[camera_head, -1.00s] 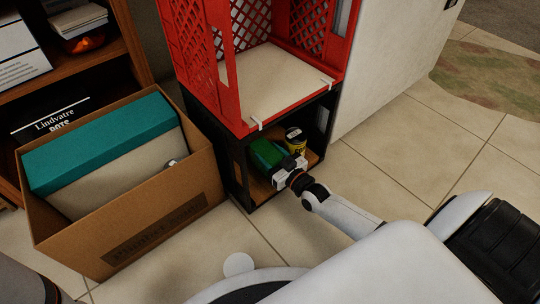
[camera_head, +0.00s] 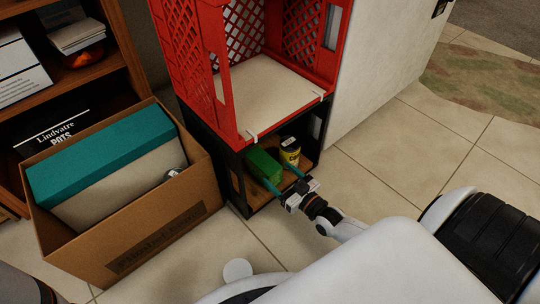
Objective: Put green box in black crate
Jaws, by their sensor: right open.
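The green box (camera_head: 263,165) stands inside the black crate (camera_head: 238,186), the lower crate of the stack, on its wooden-looking floor. My right gripper (camera_head: 284,183) is at the open front of the black crate, its two teal fingers apart and pointing inward. One finger ends close to the green box, the other near the yellow can. The jaws look empty. I cannot tell whether a finger touches the box. My left gripper is not in view.
A yellow can with a dark lid (camera_head: 290,151) stands right of the green box in the crate. A red crate (camera_head: 237,139) sits on top. A cardboard box (camera_head: 150,232) stands at left, a white cabinet (camera_head: 380,60) at right. Tiled floor lies clear in front.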

